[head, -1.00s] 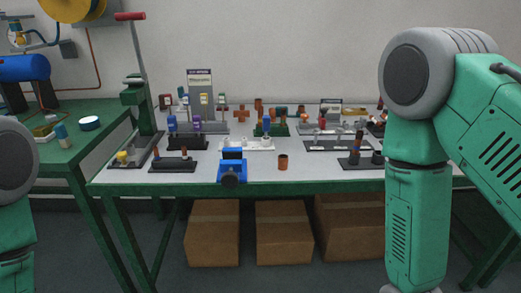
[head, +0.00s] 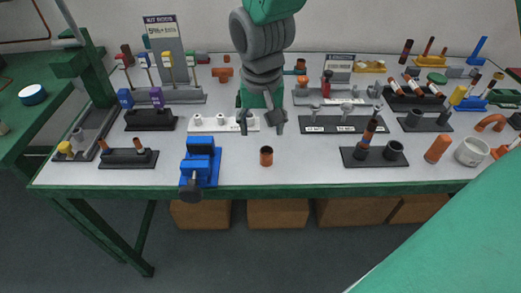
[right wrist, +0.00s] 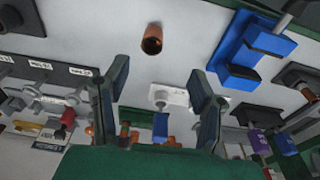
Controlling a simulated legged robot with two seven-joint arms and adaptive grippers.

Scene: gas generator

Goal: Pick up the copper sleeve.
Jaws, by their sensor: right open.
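The copper sleeve (head: 266,156) is a short open-topped tube standing upright on the table (head: 330,178) near its front edge, in the middle of the head view. It also shows in the right wrist view (right wrist: 152,40), at the top centre. My right gripper (head: 261,122) points down over the table, with its two fingers apart and nothing between them. In the head view it appears just behind the sleeve, not touching it. In the right wrist view the open fingertips (right wrist: 158,78) lie below the sleeve in the picture. My left gripper is not in view.
A blue vise (head: 199,165) stands left of the sleeve. A dark rack with a copper rod and sockets (head: 375,160) is to its right. A white block with fittings (head: 212,124) and a labelled rack (head: 330,124) lie behind. The table around the sleeve is clear.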

